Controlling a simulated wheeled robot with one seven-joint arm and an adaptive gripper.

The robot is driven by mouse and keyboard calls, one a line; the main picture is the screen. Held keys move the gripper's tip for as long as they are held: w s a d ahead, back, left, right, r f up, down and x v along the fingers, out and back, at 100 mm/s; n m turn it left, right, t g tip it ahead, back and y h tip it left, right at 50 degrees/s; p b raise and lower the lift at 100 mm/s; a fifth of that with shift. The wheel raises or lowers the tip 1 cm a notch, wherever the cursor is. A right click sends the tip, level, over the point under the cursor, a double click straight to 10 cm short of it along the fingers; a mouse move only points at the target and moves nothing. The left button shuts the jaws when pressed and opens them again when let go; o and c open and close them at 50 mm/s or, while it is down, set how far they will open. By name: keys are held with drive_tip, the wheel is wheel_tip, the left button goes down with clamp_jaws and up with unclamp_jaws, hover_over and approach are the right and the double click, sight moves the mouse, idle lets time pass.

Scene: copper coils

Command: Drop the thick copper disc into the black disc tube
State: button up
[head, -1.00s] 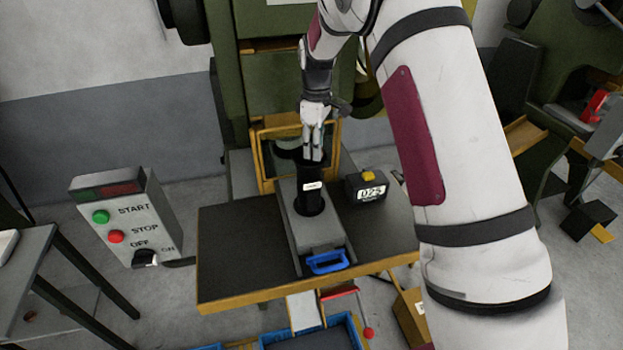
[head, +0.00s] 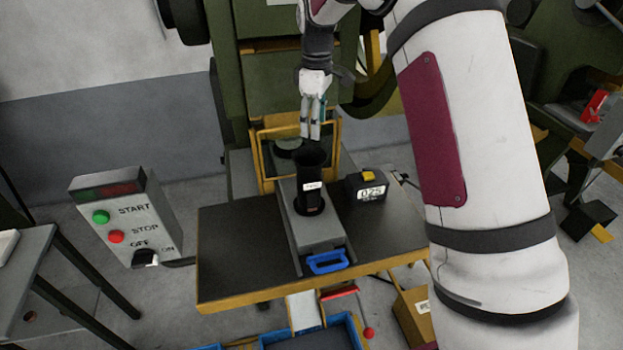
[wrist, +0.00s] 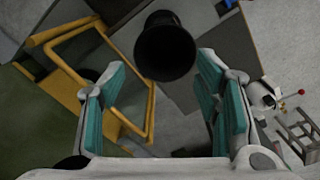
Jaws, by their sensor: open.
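The black disc tube (head: 311,170) stands upright on the grey slide of the table, with a white label on its front. A small orange-brown patch shows low on its front; I cannot tell whether this is the copper disc. My gripper (head: 311,137) is just above the tube's mouth, pointing down. In the wrist view my gripper (wrist: 160,95) is open, its teal pads wide apart with nothing between them. The tube's dark round mouth (wrist: 166,48) lies beyond the fingertips, its inside too dark to read. No loose copper disc is clearly visible.
A yellow frame (head: 262,155) stands behind the tube, before the green machine. A small box reading 0.25 (head: 367,187) sits right of the tube. A blue handle (head: 327,262) is at the slide's front. The control box (head: 127,220) stands left. The table's left part is clear.

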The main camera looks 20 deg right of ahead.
wheel_tip(320, 180, up, 5)
drive_tip(key=shift+f, duration=0.15)
idle(0.4)
drive_tip(key=s+r+m+t, duration=0.1)
drive_tip(key=s+r+m, duration=0.2)
drive_tip(key=s+r, duration=0.45)
drive_tip(key=s+r+m+t, duration=0.15)
drive_tip(key=s+r, duration=0.35)
drive_tip(key=s, duration=0.6)
drive_tip(key=s+f+m+t, duration=0.2)
drive_tip(key=s+f+m, duration=0.2)
drive_tip(key=s, duration=1.5)
drive_tip(key=shift+s+d+m, duration=0.15)
drive_tip(key=shift+s+m, duration=0.05)
drive_tip(key=shift+m, duration=0.95)
drive_tip(key=shift+f+t, duration=0.1)
drive_tip(key=shift+t, duration=0.15)
